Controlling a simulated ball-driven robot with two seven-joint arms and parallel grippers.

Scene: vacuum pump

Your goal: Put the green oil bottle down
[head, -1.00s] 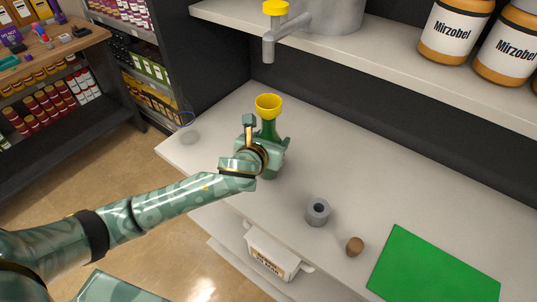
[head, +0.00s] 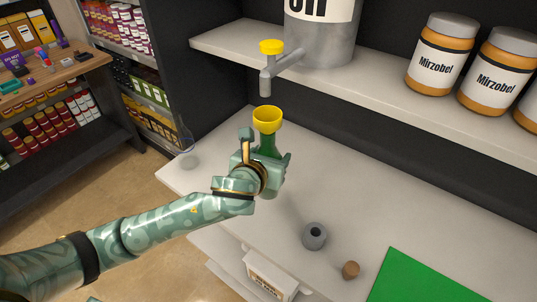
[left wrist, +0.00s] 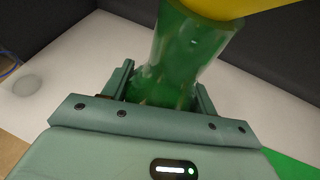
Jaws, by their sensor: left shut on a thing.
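The green oil bottle (head: 268,144) has a yellow funnel (head: 267,119) on its top. My left gripper (head: 266,168) is shut on the bottle and holds it upright over the counter (head: 346,206). I cannot tell from the head view whether the bottle's base touches the counter. In the left wrist view, the green glass bottle (left wrist: 180,60) stands between my two fingers, and its yellow top (left wrist: 215,8) is partly cut off. The bottle's lower part is hidden by the gripper. My right gripper is not in view.
A tap with a yellow handle (head: 271,47) hangs above, from a grey oil drum (head: 325,42) on the shelf. A grey ring-shaped part (head: 314,236), a brown cork (head: 350,270) and a green mat (head: 425,278) lie on the counter. Mirzobel jars (head: 440,55) stand on the shelf.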

